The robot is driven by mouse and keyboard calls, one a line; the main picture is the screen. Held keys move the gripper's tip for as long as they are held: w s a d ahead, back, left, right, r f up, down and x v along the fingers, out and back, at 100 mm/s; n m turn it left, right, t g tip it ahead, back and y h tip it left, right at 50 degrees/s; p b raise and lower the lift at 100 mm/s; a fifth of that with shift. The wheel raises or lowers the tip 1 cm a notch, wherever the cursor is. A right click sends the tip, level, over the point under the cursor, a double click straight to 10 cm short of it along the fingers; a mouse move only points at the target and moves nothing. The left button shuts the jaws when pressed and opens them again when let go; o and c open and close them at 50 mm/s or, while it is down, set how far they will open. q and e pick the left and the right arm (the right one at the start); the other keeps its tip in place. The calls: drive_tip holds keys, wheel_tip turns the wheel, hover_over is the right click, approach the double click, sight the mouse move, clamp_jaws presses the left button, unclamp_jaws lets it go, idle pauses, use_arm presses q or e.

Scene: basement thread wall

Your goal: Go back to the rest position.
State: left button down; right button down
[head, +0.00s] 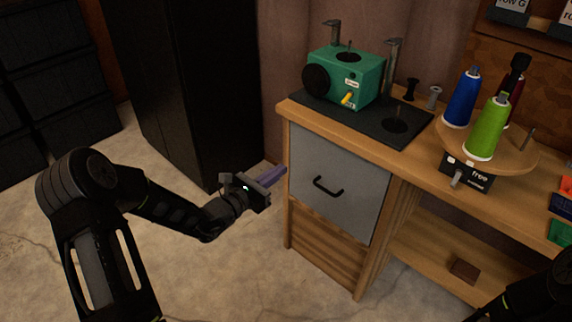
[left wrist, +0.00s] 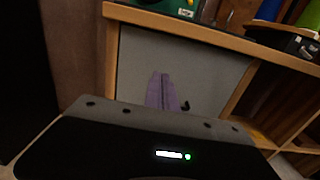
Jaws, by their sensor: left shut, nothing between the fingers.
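My left gripper (head: 272,177) is shut and empty in the head view. Its purple fingers are in front of the left edge of the grey drawer front (head: 338,180), below the bench top. In the left wrist view the shut fingers (left wrist: 161,92) point toward the grey drawer front (left wrist: 200,72), with part of its dark handle (left wrist: 186,106) showing beside them. Whether the fingertips touch the drawer cannot be told. My right arm shows only as a dark piece at the lower right corner of the head view; its gripper is out of view.
The wooden bench (head: 290,112) carries a green machine (head: 347,77) on a dark mat, and a round wooden stand (head: 520,157) with blue and green thread cones. A black cabinet (head: 178,80) stands behind my left arm. A brown block (head: 464,270) lies on the lower shelf.

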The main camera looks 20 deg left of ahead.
use_arm(q)
drive_tip(key=shift+f, duration=0.15)
idle(0.3)
drive_tip(key=s+d+f+m+g+y, duration=0.1)
drive_tip(key=s+d+f+m+g, duration=0.35)
drive_tip(key=s+f+m, duration=0.45)
drive_tip(key=s+d+f+m+g+y, duration=0.1)
drive_tip(key=s+d+f+m+g, duration=0.2)
drive_tip(key=s+f+m+g, duration=0.5)
drive_tip(key=s+d+f+m+g+y, duration=0.1)
drive_tip(key=s+d+f+m+g, duration=0.4)
drive_tip(key=s+f, duration=0.65)
drive_tip(key=s+d+m+t, duration=0.2)
drive_tip(key=s+d+m, duration=0.4)
drive_tip(key=d+m, duration=0.15)
wheel_tip(320, 180, up, 17)
drive_tip(key=p, duration=1.7)
drive_tip(key=shift+a+r, duration=0.15)
drive_tip(key=shift+a, duration=0.1)
